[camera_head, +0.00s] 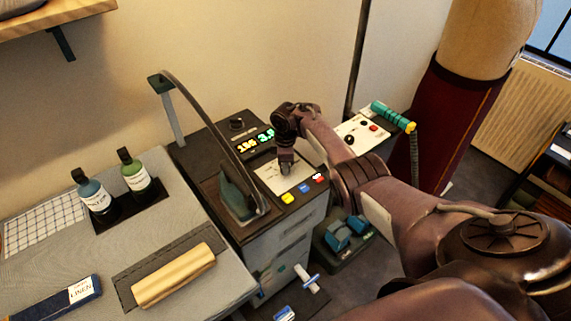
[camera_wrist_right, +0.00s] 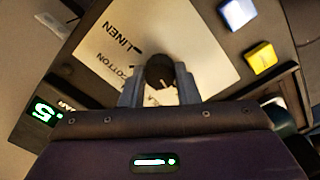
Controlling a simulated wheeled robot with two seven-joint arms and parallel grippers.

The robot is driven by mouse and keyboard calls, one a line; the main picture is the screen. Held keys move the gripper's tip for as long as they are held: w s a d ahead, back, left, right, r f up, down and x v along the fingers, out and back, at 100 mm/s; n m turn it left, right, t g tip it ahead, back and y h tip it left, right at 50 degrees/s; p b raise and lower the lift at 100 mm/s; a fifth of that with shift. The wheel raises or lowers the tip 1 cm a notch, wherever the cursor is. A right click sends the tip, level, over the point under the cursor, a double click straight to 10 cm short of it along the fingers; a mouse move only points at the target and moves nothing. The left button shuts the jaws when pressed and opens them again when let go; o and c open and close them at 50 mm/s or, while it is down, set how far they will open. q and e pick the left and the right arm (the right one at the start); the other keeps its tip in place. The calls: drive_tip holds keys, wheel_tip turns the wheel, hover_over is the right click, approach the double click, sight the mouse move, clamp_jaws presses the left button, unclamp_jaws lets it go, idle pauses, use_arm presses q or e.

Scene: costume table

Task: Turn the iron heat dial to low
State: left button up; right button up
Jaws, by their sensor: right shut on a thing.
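The heat dial (camera_wrist_right: 159,70) is a round black knob on a pale label plate (camera_wrist_right: 195,28) with the words LINEN and COTTON. My right gripper (camera_wrist_right: 158,90) is shut on the dial, one finger on each side of it. In the head view my right gripper (camera_head: 286,167) reaches down onto the pale plate on top of the iron station (camera_head: 210,150); the dial is hidden there. I cannot tell which setting the dial points to. The iron (camera_head: 237,198) stands tilted on the station, left of the gripper. My left gripper is not in view.
Yellow (camera_head: 288,198), blue (camera_head: 304,188) and red (camera_head: 319,178) buttons sit close in front of the gripper. A lit green and yellow display (camera_head: 262,140) lies behind.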

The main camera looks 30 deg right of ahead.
idle(0.4)
drive_tip(key=o, duration=1)
drive_tip(key=shift+c, duration=0.2)
wheel_tip(320, 180, up, 8)
drive_tip(key=shift+f+p, duration=0.15)
drive_tip(key=shift+p, duration=0.55)
